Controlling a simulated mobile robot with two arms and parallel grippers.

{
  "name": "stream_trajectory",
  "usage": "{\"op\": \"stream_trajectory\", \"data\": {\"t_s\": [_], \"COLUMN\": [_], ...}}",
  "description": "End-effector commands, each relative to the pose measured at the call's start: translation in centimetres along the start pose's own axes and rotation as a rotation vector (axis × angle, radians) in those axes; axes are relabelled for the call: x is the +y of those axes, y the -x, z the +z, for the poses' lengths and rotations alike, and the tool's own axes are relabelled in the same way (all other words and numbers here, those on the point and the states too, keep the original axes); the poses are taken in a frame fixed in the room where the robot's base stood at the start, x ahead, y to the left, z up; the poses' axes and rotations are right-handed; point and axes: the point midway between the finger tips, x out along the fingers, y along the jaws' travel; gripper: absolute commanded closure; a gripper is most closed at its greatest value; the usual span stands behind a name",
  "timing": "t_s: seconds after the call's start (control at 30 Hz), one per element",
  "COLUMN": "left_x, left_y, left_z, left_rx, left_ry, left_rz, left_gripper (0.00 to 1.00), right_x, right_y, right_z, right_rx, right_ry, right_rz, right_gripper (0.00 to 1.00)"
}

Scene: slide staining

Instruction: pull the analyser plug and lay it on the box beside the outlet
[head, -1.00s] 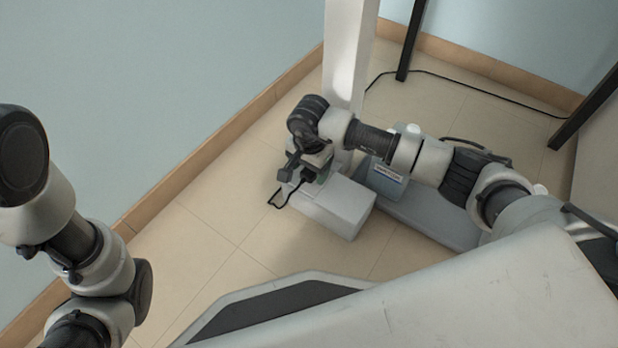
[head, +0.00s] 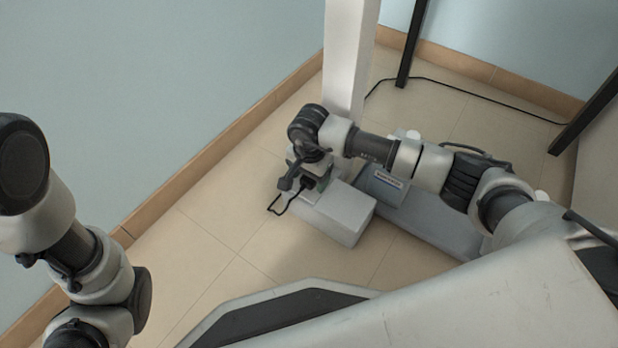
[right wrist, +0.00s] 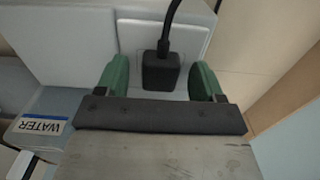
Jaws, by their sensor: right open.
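The black analyser plug (right wrist: 161,72) sits against a pale plate (right wrist: 185,42) in the right wrist view, with its cord running up and away. My right gripper (right wrist: 158,78) is open, with one green fingertip on each side of the plug and visible gaps between. In the head view my right gripper (head: 308,182) is low over the far end of the white box (head: 342,212), and the dark cord loops out beside it. Whether the plug is seated in an outlet cannot be told. Parts of my left arm show at the left, but its gripper does not.
A white post (head: 346,60) stands behind the box. A grey labelled container (head: 384,184) stands to its right; the wrist view shows a WATER label (right wrist: 41,125). A black cable (head: 470,86) runs along the floor at the back. Floor left of the box is clear.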

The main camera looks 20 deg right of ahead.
Motion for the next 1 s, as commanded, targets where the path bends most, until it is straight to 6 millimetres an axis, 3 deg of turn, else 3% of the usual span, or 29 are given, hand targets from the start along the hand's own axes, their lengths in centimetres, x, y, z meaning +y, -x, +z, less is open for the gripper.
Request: {"op": "stream_trajectory", "data": {"t_s": [0.5,0.93,1.0], "left_x": [-0.03,-0.03,-0.03], "left_y": [-0.11,-0.1,-0.11], "left_z": [0.05,0.05,0.05], "left_rx": [-0.001,-0.001,-0.001], "left_ry": [0.0,0.0,0.0], "left_rz": [0.0,0.0,0.0], "left_gripper": [1.0,1.0,1.0], "right_x": [0.02,0.02,0.01], "right_y": [-0.03,-0.02,0.0], "right_z": [0.01,0.04,0.03], "right_rx": [0.0,0.0,0.0], "right_ry": [0.0,0.001,0.001], "right_rz": [0.001,0.001,0.001], "right_gripper": [0.32,0.98,1.0]}}
